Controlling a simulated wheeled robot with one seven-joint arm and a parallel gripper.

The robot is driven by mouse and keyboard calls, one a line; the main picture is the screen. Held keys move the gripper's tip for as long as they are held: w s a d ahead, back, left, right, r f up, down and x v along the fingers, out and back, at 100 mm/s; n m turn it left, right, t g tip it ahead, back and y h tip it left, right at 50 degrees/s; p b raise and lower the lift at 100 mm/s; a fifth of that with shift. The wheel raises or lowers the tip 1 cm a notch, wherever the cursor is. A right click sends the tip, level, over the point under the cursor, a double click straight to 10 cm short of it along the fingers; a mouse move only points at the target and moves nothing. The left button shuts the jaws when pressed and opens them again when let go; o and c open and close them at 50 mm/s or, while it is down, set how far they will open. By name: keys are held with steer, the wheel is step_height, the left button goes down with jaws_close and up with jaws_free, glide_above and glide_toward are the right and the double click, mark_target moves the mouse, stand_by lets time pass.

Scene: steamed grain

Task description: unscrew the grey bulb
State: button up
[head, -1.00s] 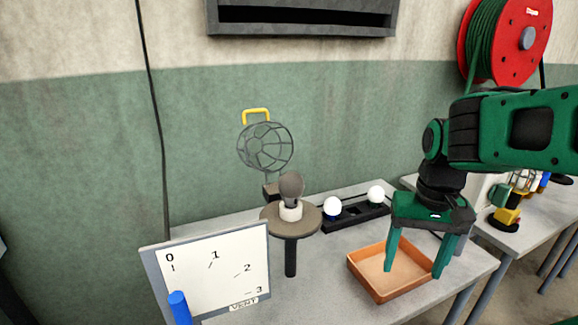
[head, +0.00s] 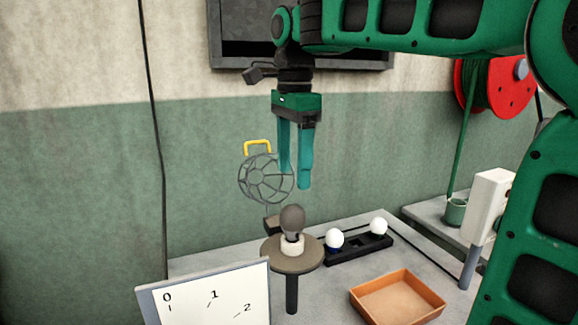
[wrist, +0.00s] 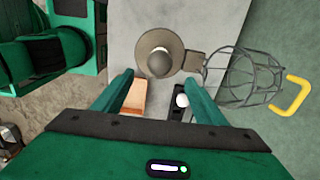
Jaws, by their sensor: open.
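The grey bulb (head: 292,219) sits upright in a white socket (head: 292,244) on a round brown stand (head: 306,262). My gripper (head: 294,186) is open and empty, pointing down above the bulb with a clear gap. In the wrist view the bulb (wrist: 158,63) lies just beyond the space between my open fingertips (wrist: 165,80). A wire cage (head: 266,178) with a yellow handle (head: 257,146) is swung to the side behind the bulb; the wrist view shows it to the right of the bulb (wrist: 243,78).
Two white bulbs (head: 335,238) (head: 378,226) stand in a black rack (head: 350,252) right of the stand. An orange tray (head: 398,296) is at the front right. A dial board (head: 210,295) stands at the front left. A red reel (head: 497,88) hangs at right.

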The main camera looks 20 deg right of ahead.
mark_target(292, 206)
step_height(292, 206, down, 12)
steer(key=shift+f, duration=0.2)
steer(key=m, duration=0.6)
steer(key=shift+m, duration=0.3)
steer(key=m, duration=0.7)
stand_by(0.3)
steer(key=c, duration=0.8)
steer(key=n, duration=0.3)
steer(key=shift+n, duration=0.3)
steer(key=shift+c, duration=0.2)
steer(key=n, duration=0.8)
steer(key=shift+n, duration=0.3)
steer(key=n, duration=0.4)
steer(key=shift+n, duration=0.4)
